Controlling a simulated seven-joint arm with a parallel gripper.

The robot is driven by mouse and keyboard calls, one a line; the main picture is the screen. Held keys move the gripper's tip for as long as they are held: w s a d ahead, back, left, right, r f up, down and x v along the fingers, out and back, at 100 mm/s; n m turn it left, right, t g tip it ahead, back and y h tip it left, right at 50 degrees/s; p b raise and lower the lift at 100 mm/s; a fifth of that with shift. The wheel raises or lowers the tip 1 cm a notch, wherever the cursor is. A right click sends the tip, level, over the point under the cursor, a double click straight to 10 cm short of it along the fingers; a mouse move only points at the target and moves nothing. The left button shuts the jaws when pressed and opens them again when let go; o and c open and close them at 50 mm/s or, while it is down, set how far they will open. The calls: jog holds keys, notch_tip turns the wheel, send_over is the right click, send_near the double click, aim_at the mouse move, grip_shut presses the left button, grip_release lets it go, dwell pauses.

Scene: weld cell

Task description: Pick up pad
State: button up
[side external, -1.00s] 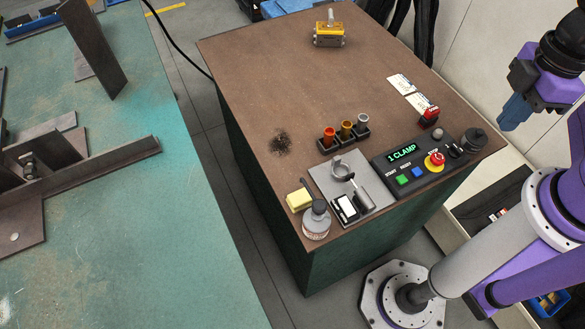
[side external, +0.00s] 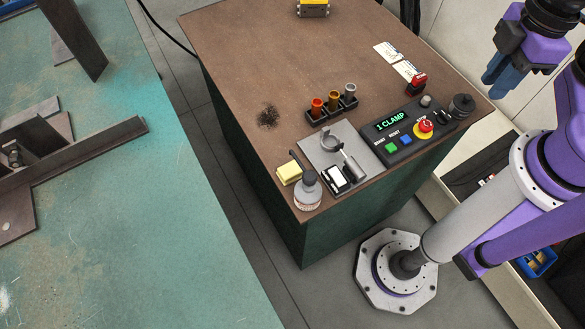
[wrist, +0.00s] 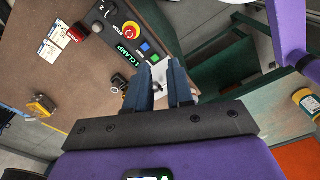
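Which item is the pad is not certain. A small yellow block like a sponge pad (side external: 289,173) lies near the table's front corner, beside a bottle. A small black and white flat item (side external: 337,178) lies on a grey tray (side external: 318,152) beside it. My gripper (side external: 487,84) is in the air at upper right, away from both items. In the wrist view my gripper (wrist: 167,84) is open, with a clear gap and nothing held. The grey tray shows partly between the fingers there; the yellow block cannot be made out.
On the brown table (side external: 230,60) stand a bottle (side external: 308,192), a rack of vials (side external: 332,108), a control panel (side external: 405,128) with a red stop button, a red-topped item (side external: 417,83), cards (side external: 387,52) and a yellow device (side external: 313,8). The table's left middle is mostly clear. A green bench lies left.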

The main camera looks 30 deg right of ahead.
jog(key=o, duration=0.4)
jog(key=n+h, duration=0.4)
send_over(287, 171)
jog(key=d, duration=0.2)
notch_tip(287, 171, down, 4)
jog(key=a+f+n+h, duration=0.1)
jog(key=a+f, duration=0.5)
jog(key=a, duration=0.3)
jog(key=x, duration=1.7)
jog(key=shift+s+d+f, duration=0.1)
jog(key=shift+s, duration=0.05)
